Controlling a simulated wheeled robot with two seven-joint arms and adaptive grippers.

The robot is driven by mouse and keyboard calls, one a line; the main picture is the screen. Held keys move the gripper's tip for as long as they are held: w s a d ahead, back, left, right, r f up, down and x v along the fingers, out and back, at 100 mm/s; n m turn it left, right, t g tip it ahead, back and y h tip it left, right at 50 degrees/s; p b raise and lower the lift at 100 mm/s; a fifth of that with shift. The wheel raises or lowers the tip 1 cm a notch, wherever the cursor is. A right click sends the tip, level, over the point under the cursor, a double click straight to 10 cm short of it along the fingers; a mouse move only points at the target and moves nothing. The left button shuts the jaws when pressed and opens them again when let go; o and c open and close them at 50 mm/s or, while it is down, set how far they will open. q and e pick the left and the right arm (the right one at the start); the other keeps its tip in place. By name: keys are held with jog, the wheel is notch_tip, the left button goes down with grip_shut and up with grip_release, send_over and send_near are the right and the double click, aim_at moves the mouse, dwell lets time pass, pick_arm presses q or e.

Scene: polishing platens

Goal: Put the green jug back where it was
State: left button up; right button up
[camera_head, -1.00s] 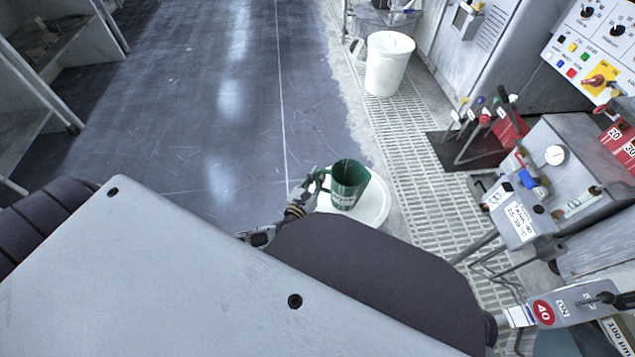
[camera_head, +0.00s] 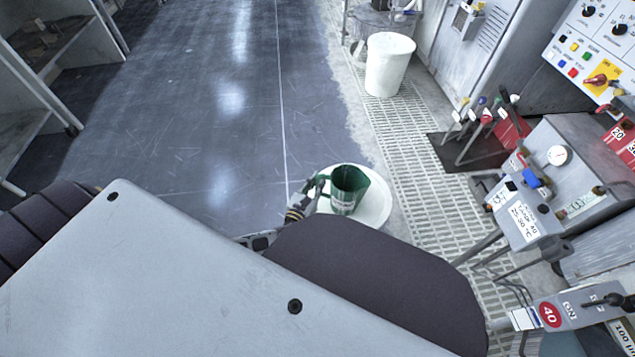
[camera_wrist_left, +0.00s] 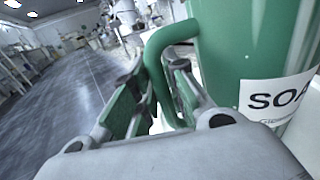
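The green jug (camera_head: 345,191) is at or just above a round white top (camera_head: 377,207) in the head view. I cannot tell whether its base touches that top. Its handle points left, toward my left gripper (camera_head: 307,193). In the left wrist view the jug (camera_wrist_left: 235,45) fills the right side, with a white label reading "SO…". Its handle (camera_wrist_left: 158,62) passes between the two fingers of my left gripper (camera_wrist_left: 158,85), which look closed on it. My own arm and body hide the area below. My right gripper is not in view.
A white bucket (camera_head: 388,68) stands on the floor grating (camera_head: 415,150) farther back. Open dark floor (camera_head: 200,130) lies to the left, with shelving (camera_head: 45,60) at the far left.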

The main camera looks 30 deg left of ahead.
pick_arm(q)
jog(key=o, duration=0.4)
jog(key=shift+r, duration=0.2)
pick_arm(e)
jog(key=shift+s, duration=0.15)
pick_arm(q)
jog(key=s+p, duration=0.2)
jog(key=s, duration=1)
jog(key=shift+p, duration=0.3)
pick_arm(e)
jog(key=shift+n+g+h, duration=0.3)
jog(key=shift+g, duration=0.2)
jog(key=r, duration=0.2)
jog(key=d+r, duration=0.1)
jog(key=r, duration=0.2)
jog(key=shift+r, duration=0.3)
pick_arm(q)
jog(key=shift+f, duration=0.1)
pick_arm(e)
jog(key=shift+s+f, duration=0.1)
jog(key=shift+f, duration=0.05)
